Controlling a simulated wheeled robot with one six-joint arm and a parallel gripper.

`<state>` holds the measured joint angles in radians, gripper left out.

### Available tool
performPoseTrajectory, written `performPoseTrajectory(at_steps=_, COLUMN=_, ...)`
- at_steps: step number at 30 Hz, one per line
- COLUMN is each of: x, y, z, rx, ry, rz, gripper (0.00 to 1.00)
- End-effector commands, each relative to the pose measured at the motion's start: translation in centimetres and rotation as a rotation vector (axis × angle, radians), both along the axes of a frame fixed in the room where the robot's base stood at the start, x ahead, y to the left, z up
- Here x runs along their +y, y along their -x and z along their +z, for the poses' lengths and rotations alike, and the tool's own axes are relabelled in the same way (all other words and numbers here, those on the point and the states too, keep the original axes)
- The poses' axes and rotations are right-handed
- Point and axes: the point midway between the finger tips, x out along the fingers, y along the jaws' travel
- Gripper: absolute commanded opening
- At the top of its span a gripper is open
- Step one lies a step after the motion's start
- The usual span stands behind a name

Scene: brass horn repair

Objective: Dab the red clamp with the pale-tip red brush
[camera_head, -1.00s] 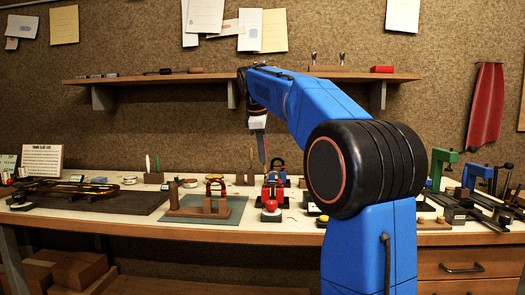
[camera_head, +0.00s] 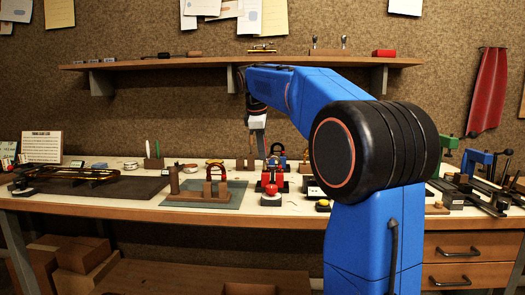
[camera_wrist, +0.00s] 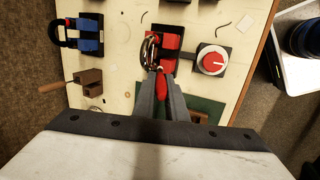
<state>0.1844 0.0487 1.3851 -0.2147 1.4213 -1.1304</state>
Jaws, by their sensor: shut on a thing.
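My gripper (camera_head: 258,138) points down above the bench; in the wrist view it (camera_wrist: 162,100) is shut on a red-handled brush (camera_wrist: 161,83). The handle shows between the fingers, and the brush's tip cannot be made out. The red clamp (camera_head: 270,181) stands on the bench just below and right of my gripper. In the wrist view the clamp (camera_wrist: 172,42) shows red blocks on a dark base just beyond the fingertips, with a brass ring beside it. I cannot tell whether the brush touches it.
A red-domed device (camera_wrist: 212,60) stands right of the clamp in the wrist view. A blue clamp (camera_wrist: 88,36) is to the left, with a brown wooden block (camera_wrist: 88,84) below it. A brass arch on wooden blocks (camera_head: 208,184) stands on a green mat (camera_head: 232,199).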

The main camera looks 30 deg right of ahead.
Motion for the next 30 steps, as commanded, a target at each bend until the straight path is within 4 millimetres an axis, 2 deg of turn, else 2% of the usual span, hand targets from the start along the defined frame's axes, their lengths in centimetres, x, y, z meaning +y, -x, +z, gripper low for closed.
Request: performPoseTrajectory(at_steps=30, x=0.0, y=-0.02, z=-0.57, rx=0.0, ry=0.0, rz=0.0, gripper=0.0)
